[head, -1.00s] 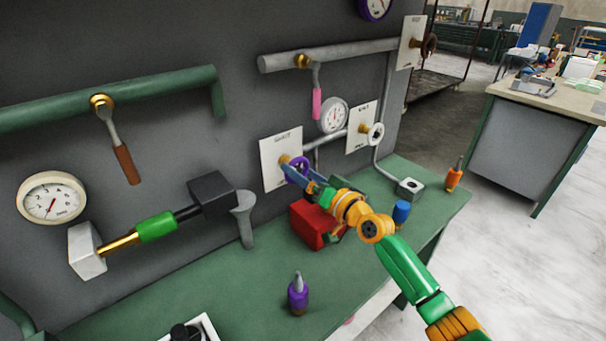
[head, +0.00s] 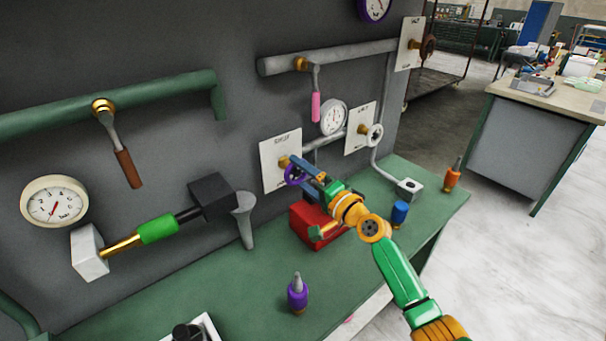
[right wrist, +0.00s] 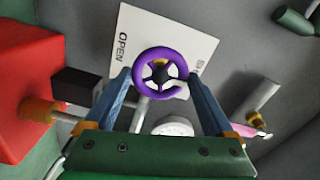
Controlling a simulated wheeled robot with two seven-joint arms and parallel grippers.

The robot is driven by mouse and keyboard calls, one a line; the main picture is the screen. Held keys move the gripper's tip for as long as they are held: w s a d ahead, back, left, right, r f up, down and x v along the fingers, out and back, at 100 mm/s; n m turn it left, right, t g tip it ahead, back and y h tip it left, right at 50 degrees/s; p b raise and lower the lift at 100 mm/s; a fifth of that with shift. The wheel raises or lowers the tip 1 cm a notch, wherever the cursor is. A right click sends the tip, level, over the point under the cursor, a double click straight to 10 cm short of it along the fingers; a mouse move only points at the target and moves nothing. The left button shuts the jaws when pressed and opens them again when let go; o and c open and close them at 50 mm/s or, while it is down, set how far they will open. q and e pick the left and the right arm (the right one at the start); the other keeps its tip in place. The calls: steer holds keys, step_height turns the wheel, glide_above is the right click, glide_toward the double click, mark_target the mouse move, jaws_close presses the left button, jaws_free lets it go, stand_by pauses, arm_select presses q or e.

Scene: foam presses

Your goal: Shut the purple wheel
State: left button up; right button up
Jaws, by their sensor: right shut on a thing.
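The purple wheel (head: 289,178) sits on a brass stem in front of a white plate (head: 270,170) on the grey panel. In the right wrist view the purple wheel (right wrist: 160,54) is a ring with spokes. My right gripper (head: 299,170) is shut on its rim, with one blue finger on each side, as the right wrist view of the gripper (right wrist: 160,82) shows. The plate (right wrist: 190,42) reads OPEN on the left there; the word on its right is partly hidden by the wheel and finger. My left gripper is not in view.
A red box (head: 312,232) stands on the green bench just below my right gripper. A blue bottle (head: 400,212), an orange bottle (head: 453,176) and a purple bottle (head: 298,292) stand on the bench.

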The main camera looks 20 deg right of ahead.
steer(key=shift+m, duration=0.4)
steer(key=o, duration=1.1)
steer(key=shift+a, duration=0.1)
steer(key=v, duration=0.7)
